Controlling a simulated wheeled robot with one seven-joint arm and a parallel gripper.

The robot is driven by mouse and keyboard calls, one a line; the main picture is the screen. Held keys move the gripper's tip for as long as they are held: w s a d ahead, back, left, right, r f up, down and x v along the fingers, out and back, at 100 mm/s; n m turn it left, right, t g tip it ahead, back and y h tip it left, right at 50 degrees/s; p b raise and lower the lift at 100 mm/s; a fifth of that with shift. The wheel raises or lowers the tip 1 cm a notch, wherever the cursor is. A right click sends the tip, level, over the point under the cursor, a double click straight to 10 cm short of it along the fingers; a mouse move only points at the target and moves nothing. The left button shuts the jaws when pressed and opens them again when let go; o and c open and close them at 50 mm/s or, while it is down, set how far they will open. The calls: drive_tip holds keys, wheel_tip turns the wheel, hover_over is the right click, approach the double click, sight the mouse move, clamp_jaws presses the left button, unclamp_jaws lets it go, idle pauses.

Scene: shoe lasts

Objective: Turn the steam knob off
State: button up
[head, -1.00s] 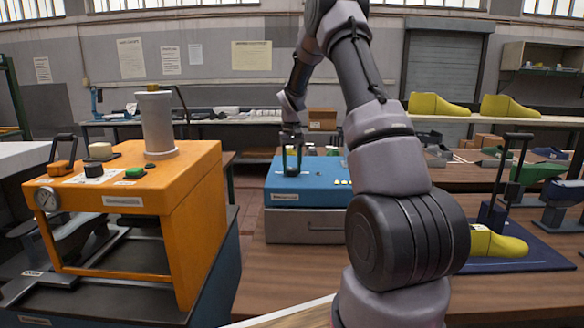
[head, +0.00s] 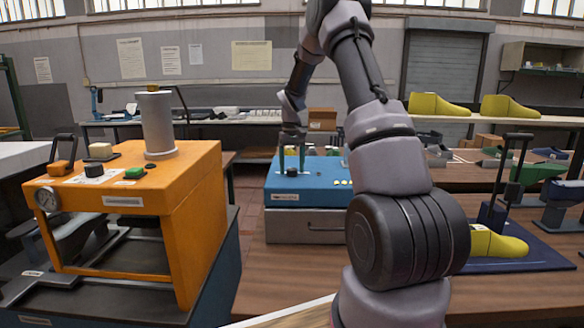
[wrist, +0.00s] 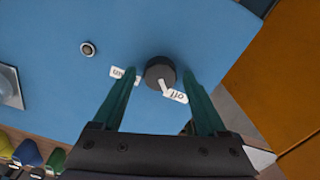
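The steam knob (head: 292,172) is a round black knob on top of the blue box (head: 310,195). In the wrist view the knob (wrist: 160,70) has a white pointer turned toward the "off" label (wrist: 179,96). Another white label (wrist: 124,73) is on the knob's other side and hard to read. My gripper (head: 292,165) is over the blue box at the knob. In the wrist view my gripper (wrist: 162,71) is open, its two green fingers apart on either side of the knob, with a gap to each side.
An orange press (head: 190,215) with its own black knob and green button stands to the left. A yellow shoe last (head: 497,243) rests on a dark mat at the right. The wooden table (head: 290,290) is bare in front of the blue box.

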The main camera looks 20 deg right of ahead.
sight(292, 169)
idle(0.3)
wheel_tip(292, 169, up, 11)
drive_tip(key=shift+f, duration=0.15)
idle(0.3)
idle(0.3)
